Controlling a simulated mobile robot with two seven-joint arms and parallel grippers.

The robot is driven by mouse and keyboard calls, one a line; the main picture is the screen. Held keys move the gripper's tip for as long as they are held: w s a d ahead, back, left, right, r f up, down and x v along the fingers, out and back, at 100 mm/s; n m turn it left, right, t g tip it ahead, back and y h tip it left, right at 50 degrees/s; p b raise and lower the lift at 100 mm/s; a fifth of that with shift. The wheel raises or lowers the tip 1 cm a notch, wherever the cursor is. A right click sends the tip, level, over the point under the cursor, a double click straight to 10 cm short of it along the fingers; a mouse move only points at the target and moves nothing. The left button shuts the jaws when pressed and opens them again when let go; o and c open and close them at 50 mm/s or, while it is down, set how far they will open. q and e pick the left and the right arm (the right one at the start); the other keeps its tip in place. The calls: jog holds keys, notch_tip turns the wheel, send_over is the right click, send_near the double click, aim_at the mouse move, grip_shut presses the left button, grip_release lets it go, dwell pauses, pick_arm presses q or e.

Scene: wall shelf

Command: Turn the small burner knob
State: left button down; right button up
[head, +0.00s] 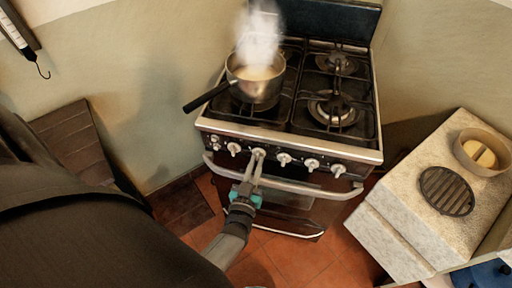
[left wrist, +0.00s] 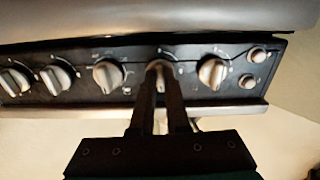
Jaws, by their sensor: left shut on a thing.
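The stove (head: 372,155) has a row of several pale knobs along its dark front panel. My left gripper (head: 257,163) reaches up to the panel, with its two fingers at the second knob from the left (head: 259,152). In the left wrist view the fingers (left wrist: 158,75) are shut on this knob (left wrist: 161,53), covering its lower part. The picture does not show which burner this knob serves. My right gripper is not in view.
A steaming saucepan (head: 262,88) stands on the left burners, its dark handle (head: 205,97) jutting past the stove's left edge. The oven handle bar (head: 300,188) runs below the knobs. A pale counter (head: 405,220) with a round grate (head: 446,191) stands right.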

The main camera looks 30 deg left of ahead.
pick_arm(q)
jog(key=shift+m, duration=0.4)
jog(key=c, duration=0.9)
grip_release()
